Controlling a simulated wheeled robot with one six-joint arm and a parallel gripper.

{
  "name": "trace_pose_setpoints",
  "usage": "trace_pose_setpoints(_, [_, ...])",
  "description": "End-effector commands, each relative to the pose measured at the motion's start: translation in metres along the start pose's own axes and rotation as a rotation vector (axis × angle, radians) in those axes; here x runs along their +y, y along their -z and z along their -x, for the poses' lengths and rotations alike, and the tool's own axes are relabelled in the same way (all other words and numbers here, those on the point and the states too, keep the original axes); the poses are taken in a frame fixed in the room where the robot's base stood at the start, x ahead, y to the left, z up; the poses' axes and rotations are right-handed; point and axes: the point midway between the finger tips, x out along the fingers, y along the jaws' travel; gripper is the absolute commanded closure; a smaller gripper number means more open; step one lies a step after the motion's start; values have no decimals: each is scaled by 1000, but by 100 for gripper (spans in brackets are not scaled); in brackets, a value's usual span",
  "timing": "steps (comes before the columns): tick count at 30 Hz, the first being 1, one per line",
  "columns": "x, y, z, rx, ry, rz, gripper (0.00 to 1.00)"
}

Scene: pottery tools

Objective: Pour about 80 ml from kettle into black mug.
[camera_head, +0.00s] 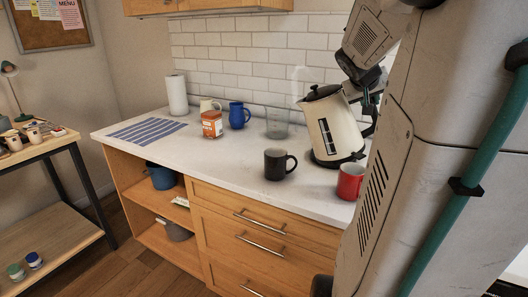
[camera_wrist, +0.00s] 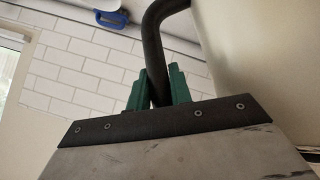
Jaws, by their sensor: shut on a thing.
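The cream kettle (camera_head: 325,122) with a black lid and dark base is at the right of the counter, by the tiled wall. It leans slightly left in the head view; I cannot tell whether its base touches the counter. Faint steam shows near its spout. My gripper (camera_wrist: 158,88) is shut on the kettle's black handle (camera_wrist: 153,50) in the wrist view; the kettle's cream body (camera_wrist: 235,55) fills the right side there. In the head view the fingers are mostly hidden behind the kettle and my arm. The black mug (camera_head: 276,164) stands upright on the counter, left of and nearer than the kettle.
A red mug (camera_head: 350,181) stands close in front of the kettle. A striped cloth (camera_head: 148,132) lies on the white counter (camera_head: 215,160).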

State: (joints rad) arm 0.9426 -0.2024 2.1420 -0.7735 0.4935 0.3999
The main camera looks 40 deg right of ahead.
Motion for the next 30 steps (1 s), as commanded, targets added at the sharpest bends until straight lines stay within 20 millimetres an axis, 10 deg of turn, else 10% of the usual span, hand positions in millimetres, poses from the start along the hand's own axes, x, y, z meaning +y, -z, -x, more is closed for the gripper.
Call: trace_pose_setpoints(30, [-38, 54, 54, 5, -355, 351, 100])
